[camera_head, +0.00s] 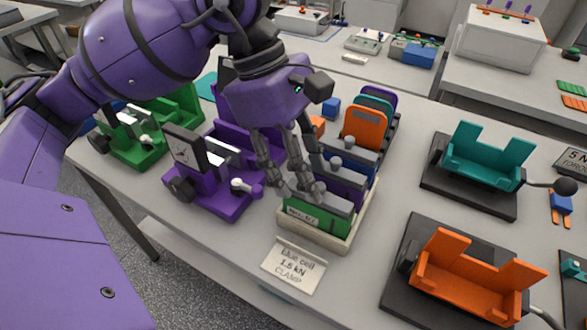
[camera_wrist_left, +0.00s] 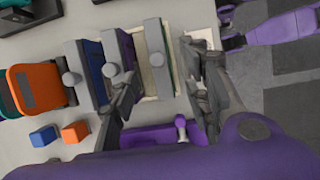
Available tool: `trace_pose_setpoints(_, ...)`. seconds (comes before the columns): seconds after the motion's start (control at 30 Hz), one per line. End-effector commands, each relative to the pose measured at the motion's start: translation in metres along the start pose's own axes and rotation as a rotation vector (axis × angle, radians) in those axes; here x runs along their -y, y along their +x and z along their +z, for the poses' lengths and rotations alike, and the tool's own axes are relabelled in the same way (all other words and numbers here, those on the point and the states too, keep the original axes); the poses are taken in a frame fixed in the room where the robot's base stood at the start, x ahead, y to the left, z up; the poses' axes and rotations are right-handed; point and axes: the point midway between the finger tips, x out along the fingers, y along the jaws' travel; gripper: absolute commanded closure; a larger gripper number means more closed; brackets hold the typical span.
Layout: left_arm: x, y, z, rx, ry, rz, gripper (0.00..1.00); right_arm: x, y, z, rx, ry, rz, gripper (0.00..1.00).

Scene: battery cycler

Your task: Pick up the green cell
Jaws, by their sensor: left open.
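The green cell (camera_head: 318,219), with a grey top bar and a small label, stands upright at the near end of a cream tray (camera_head: 345,238). In the left wrist view, the green cell (camera_wrist_left: 157,50) shows mostly as its grey top with a knob and a thin green edge. My left gripper (camera_head: 301,190) is open above the near end of the tray. In the left wrist view its fingers (camera_wrist_left: 165,88) are spread to either side of the green cell's line. I cannot tell whether they touch it. My right gripper is not in view.
A purple cell (camera_head: 343,182) and a blue cell stand behind the green one. A purple fixture (camera_head: 215,190) is left of the tray; teal (camera_head: 487,157) and orange fixtures (camera_head: 470,275) are right. A card (camera_head: 293,266) lies in front.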

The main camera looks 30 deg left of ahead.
Motion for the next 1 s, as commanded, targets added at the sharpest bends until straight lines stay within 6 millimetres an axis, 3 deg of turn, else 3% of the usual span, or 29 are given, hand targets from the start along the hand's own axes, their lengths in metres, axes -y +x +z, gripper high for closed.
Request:
trace_pose_setpoints(0.5,-0.001,0.064,0.000,0.004,0.004,0.001,0.56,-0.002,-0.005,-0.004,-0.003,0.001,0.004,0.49)
trace_pose_setpoints(0.8,-0.001,0.072,0.000,0.004,0.003,0.003,0.56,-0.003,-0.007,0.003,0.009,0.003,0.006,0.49)
trace_pose_setpoints(1.0,-0.001,0.072,0.000,0.004,0.003,0.002,0.80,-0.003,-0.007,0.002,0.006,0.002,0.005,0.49)
